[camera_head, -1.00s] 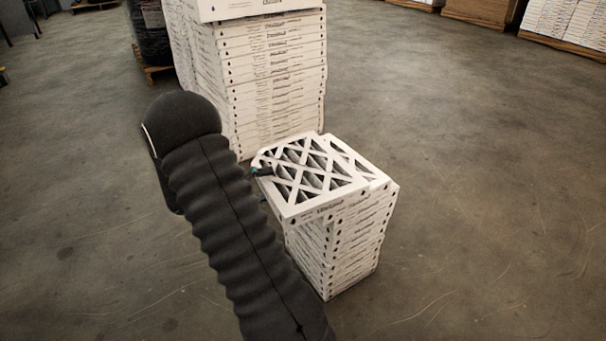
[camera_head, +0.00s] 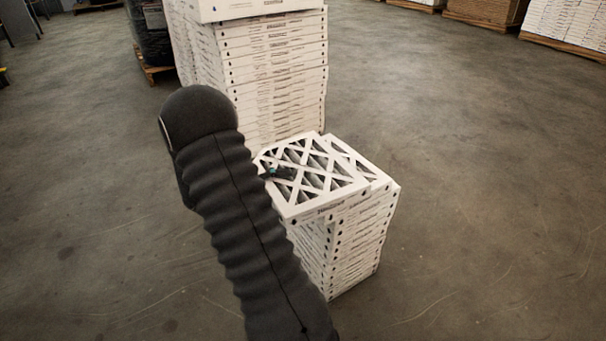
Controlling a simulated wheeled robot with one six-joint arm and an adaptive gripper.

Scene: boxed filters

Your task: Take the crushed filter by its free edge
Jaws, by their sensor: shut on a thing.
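The crushed filter (camera_head: 316,192) lies on top of a short stack of white-edged filters (camera_head: 352,240), its pleats and white lattice facing up. It sits shifted to the left, so its left side overhangs the stack. My gripper (camera_head: 280,173) is at this left edge, shut on the filter. My black-sleeved arm hides most of the left edge, the fingertips and any crushed part there.
A taller stack of white filter boxes (camera_head: 278,85) stands close behind the short stack. A dark wrapped load (camera_head: 150,35) on a pallet stands at the back left. More boxes on pallets (camera_head: 567,25) are at the far right. The floor to the right is clear.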

